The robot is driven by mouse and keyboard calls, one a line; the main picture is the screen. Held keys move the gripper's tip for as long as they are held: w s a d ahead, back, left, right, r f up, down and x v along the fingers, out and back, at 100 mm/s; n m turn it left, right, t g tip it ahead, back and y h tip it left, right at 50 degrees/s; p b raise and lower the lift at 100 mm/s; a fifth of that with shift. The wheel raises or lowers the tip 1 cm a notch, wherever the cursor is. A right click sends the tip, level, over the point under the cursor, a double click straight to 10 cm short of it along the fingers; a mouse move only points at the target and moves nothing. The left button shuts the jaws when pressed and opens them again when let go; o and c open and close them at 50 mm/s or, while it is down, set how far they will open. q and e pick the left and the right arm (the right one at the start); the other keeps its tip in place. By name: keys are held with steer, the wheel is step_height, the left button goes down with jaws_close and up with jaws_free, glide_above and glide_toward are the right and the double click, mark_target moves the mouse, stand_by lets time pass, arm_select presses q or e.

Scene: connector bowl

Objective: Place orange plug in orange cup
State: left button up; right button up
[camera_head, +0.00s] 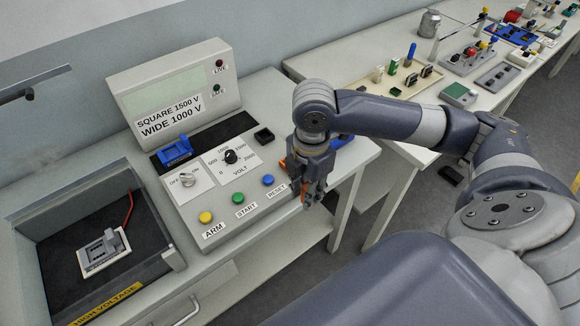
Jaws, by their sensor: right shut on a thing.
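My right gripper (313,196) hangs fingers down at the right front edge of the test console, just right of the RESET button. It is shut on a small orange piece (304,198), which looks like the orange plug; the fingers hide most of it. A bit of orange (284,163) shows at the left side of the gripper; it may be the orange cup, mostly hidden behind the gripper. I cannot tell whether the plug touches it. My left gripper is not in view.
The console (215,240) carries a blue connector (175,152), knobs and coloured buttons. A blue object (342,141) lies behind my right gripper. An open high-voltage bay (60,250) is at the left. A tan tray (365,88) with small parts stands on the back table.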

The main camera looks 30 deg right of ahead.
steer(key=w+d+p, duration=0.1)
steer(key=w, duration=0.3)
steer(key=w+d+f+p, duration=0.1)
steer(key=w+d, duration=0.1)
steer(key=w, duration=0.3)
steer(key=w+d+p, duration=0.1)
steer(key=w+d, duration=0.1)
steer(key=w, duration=0.3)
steer(key=shift+f, duration=0.2)
steer(key=shift+w+d+f+p, duration=0.15)
steer(key=shift+w+d+p, duration=0.15)
steer(key=shift+w, duration=0.2)
step_height(320, 180, down, 3)
steer(key=shift+s+r+p, duration=0.1)
steer(key=shift+r+p, duration=0.05)
steer(key=shift+p, duration=0.55)
steer(key=shift+f, duration=0.3)
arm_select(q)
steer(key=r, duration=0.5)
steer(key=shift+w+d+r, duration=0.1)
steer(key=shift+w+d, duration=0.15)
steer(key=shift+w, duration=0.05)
arm_select(e)
steer(key=shift+f, duration=0.1)
steer(key=shift+f, duration=0.1)
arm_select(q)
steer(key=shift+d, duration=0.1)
arm_select(e)
steer(key=o, duration=1.1)
steer(key=shift+c, duration=0.2)
